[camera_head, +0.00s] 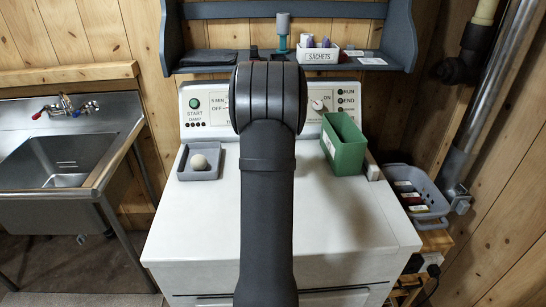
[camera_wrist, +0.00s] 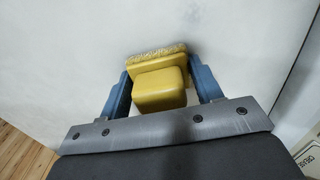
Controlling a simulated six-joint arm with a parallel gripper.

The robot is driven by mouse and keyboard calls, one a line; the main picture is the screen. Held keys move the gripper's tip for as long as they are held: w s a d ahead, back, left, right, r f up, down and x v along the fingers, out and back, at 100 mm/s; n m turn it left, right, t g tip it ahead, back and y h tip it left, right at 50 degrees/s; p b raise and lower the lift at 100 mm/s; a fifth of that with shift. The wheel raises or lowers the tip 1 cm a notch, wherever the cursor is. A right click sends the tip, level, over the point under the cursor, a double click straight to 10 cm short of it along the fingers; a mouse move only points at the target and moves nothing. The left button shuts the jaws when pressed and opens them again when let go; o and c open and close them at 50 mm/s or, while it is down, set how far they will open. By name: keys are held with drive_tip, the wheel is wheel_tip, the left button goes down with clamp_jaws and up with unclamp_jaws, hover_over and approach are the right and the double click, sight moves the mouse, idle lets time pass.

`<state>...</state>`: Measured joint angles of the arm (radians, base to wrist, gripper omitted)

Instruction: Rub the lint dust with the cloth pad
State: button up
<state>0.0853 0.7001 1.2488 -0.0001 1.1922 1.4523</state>
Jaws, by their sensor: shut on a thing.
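The cloth pad (camera_wrist: 160,90) is a yellow block with a grip knob and a speckled, textured layer along its far edge. In the wrist view my gripper (camera_wrist: 162,76), with two blue fingers, is shut on it from both sides. A plain white surface lies behind the pad; I cannot tell whether the pad touches it. In the head view my dark arm hides the gripper, the pad and the middle of the white machine top (camera_head: 200,225).
On the machine top, a grey tray (camera_head: 184,174) with a pale ball (camera_head: 199,162) stands left and a green open box (camera_head: 345,145) right. A control panel (camera_head: 208,104) and blue shelf (camera_head: 225,62) rise behind. A sink (camera_head: 60,160) stands left, a grey basket (camera_head: 428,186) right.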

drive_tip(key=shift+s, duration=0.4)
drive_tip(key=shift+w+r, duration=0.1)
drive_tip(key=shift+r, duration=4.05)
drive_tip(key=shift+w+a+f+n, duration=0.2)
drive_tip(key=shift+w+f+n, duration=0.05)
drive_tip(key=shift+n, duration=0.35)
drive_tip(key=shift+w+a+f+n, duration=0.15)
drive_tip(key=shift+w+f+n, duration=0.1)
drive_tip(key=shift+n, duration=0.35)
drive_tip(key=w+a+f+n, duration=0.1)
drive_tip(key=n, duration=0.3)
drive_tip(key=w+a+f+n, duration=0.1)
drive_tip(key=w+f+n, duration=0.1)
drive_tip(key=n, duration=0.2)
drive_tip(key=w+a+f+n, duration=0.1)
drive_tip(key=f+n, duration=0.1)
drive_tip(key=n, duration=0.2)
drive_tip(key=shift+w+a+n, duration=0.3)
drive_tip(key=shift+w+a, duration=0.1)
drive_tip(key=shift+w+a+f+n, duration=0.2)
drive_tip(key=shift+f+n, duration=0.05)
drive_tip(key=shift+n, duration=0.4)
drive_tip(key=shift+w+a+f+n, duration=0.15)
drive_tip(key=shift+w+f+n, duration=0.05)
drive_tip(key=shift+n, duration=0.45)
drive_tip(key=shift+r, duration=0.1)
